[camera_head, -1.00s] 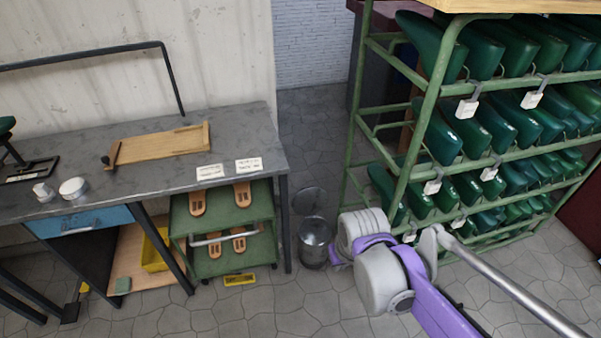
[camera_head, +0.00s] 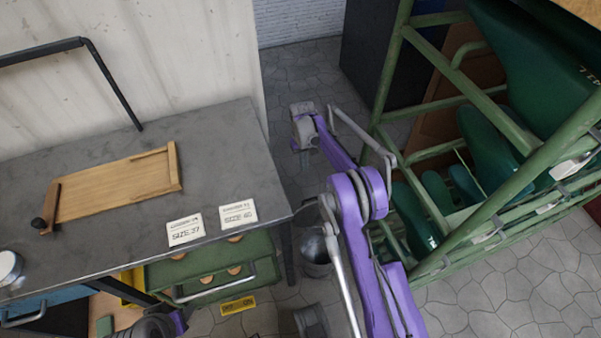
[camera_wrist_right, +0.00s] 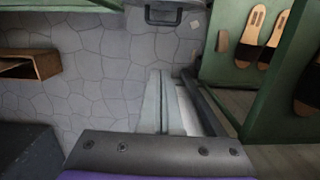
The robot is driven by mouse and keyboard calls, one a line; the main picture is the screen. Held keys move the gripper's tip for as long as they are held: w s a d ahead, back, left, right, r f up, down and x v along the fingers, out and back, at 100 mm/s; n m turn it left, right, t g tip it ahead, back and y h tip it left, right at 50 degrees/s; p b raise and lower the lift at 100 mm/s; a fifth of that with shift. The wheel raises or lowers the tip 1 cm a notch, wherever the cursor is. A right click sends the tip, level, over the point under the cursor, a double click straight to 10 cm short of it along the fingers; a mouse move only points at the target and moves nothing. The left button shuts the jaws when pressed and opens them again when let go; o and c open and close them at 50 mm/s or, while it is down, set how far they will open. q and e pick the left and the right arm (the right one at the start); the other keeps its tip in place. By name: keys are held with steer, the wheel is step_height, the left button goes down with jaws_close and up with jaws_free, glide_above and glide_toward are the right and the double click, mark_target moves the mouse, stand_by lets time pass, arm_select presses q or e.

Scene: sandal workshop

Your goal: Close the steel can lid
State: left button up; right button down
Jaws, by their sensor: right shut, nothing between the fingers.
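The steel can (camera_head: 314,252) stands on the floor beside the workbench's right leg, partly covered by my right arm. Its round lid (camera_head: 306,214) shows as a dark disc just above and behind the can's mouth, apart from the front rim and partly covered by my arm. My right gripper (camera_head: 304,152) is beyond the can, in the gap between bench and rack. In the right wrist view its fingers (camera_wrist_right: 160,75) are shut together and empty, over the floor. A pale surface shows beside them; I cannot tell whether it is the lid.
The workbench (camera_head: 225,135) is left of the can, with the green cart (camera_head: 160,273) under it. The green rack (camera_head: 385,85) stands close on the right. The cart with sandals also shows in the right wrist view (camera_wrist_right: 225,45).

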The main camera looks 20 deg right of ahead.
mark_target(311, 210)
arm_select(q)
steer(key=shift+b+x, duration=0.85)
steer(key=shift+x, duration=0.2)
arm_select(e)
steer(key=s+f, duration=0.4)
steer(key=f, duration=0.7)
steer(key=shift+s, duration=0.25)
arm_select(q)
steer(key=shift+s, duration=0.2)
arm_select(e)
steer(key=shift+s+a, duration=0.1)
